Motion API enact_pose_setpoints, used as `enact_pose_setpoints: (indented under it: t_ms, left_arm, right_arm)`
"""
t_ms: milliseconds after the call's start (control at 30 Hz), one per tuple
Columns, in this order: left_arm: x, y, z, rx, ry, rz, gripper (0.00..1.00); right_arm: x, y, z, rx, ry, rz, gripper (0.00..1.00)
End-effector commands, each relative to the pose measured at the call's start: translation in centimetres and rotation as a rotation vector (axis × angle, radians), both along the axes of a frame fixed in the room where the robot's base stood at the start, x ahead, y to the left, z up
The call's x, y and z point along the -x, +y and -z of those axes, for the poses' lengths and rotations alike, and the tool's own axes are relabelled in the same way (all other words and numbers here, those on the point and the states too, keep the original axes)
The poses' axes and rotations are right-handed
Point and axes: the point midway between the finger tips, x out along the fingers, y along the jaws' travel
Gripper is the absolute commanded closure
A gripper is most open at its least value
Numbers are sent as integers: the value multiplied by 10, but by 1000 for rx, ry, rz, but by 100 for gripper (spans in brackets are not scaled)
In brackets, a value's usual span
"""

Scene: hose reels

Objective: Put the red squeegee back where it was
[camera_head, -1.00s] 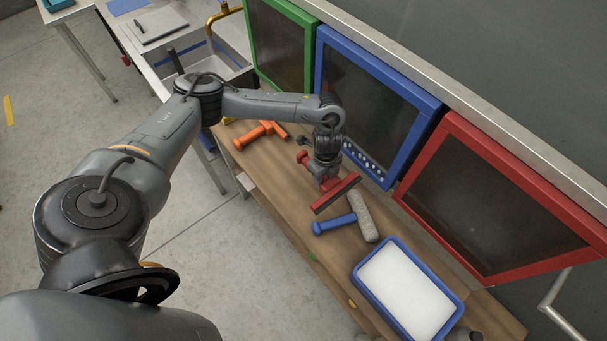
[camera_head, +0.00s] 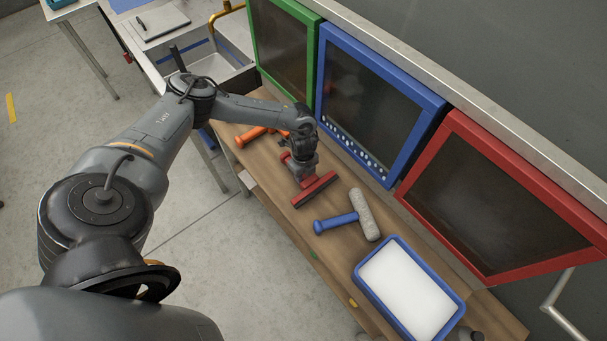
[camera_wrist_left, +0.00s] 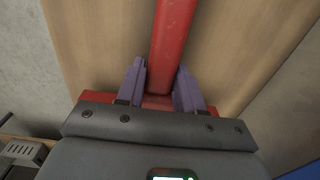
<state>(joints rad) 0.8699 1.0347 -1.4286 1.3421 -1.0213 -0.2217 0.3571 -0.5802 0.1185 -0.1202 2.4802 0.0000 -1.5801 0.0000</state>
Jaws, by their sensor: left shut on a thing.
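The red squeegee (camera_head: 316,190) is at the wooden bench, between an orange-handled tool and a blue-handled tool. My left gripper (camera_head: 303,176) is shut on it, close above the bench top. In the left wrist view the squeegee's red bar (camera_wrist_left: 172,45) runs up between the two purple fingers of my left gripper (camera_wrist_left: 160,92). A wider red part shows behind the fingers. Whether the squeegee touches the bench is hard to tell. My right gripper is not in view.
A blue-handled tool with a grey fuzzy head (camera_head: 364,214) lies to the right on the bench (camera_head: 300,228). An orange tool (camera_head: 252,136) lies to the left. A blue tray with white contents (camera_head: 358,273) stands further right. Green, blue (camera_head: 434,103) and red (camera_head: 448,122) framed panels line the back.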

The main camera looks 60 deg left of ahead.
Motion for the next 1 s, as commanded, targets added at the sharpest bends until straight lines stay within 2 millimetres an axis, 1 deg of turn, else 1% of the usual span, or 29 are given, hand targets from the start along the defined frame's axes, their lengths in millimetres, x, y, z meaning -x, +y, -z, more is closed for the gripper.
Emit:
enact_pose_setpoints:
  t_ms: [33,267,400,433,500,600,867,1000]
  left_arm:
    - [-1,0,3,0,-1,0,98]
    - [-1,0,3,1,-1,0,98]
    - [-1,0,6,1,-1,0,98]
    - [-1,0,6,1,-1,0,62]
    - [-1,0,5,1,-1,1,52]
    - [-1,0,5,1,-1,1,38]
    - [-1,0,5,1,-1,0,38]
    - [-1,0,-1,1,-2,0,38]
  right_arm:
    - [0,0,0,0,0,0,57]
    - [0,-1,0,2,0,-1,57]
    - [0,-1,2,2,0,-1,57]
    - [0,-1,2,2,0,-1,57]
    - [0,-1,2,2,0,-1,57]
    - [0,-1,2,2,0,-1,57]
    - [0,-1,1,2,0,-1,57]
    - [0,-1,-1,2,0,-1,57]
